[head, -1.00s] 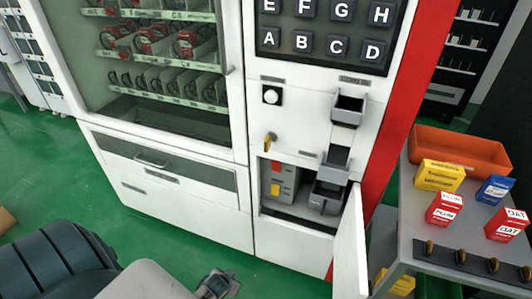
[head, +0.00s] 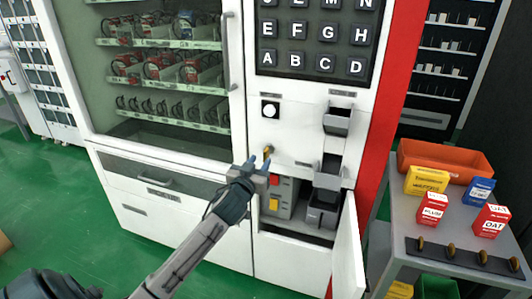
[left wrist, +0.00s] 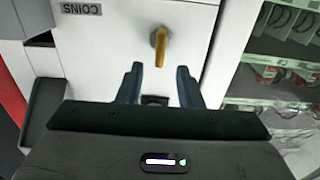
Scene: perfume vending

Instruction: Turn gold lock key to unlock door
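The gold lock key (head: 267,151) sits in its lock on the white front of the vending machine, left of the coin parts. It also shows in the left wrist view (left wrist: 160,47), just beyond my fingertips. My left gripper (head: 258,163) is at the key, its fingers spread; in the left wrist view the open fingers (left wrist: 161,80) point toward the key with nothing between them. Below the key, the small door (head: 347,250) stands swung open at the right, showing a compartment (head: 297,232). My right gripper is not in view.
A grey cart (head: 400,236) at the right holds an orange bin (head: 452,160), a yellow box (head: 426,180), a blue box (head: 477,190) and red boxes. A black letter keypad (head: 315,60) is above the key. Green floor is clear at the left.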

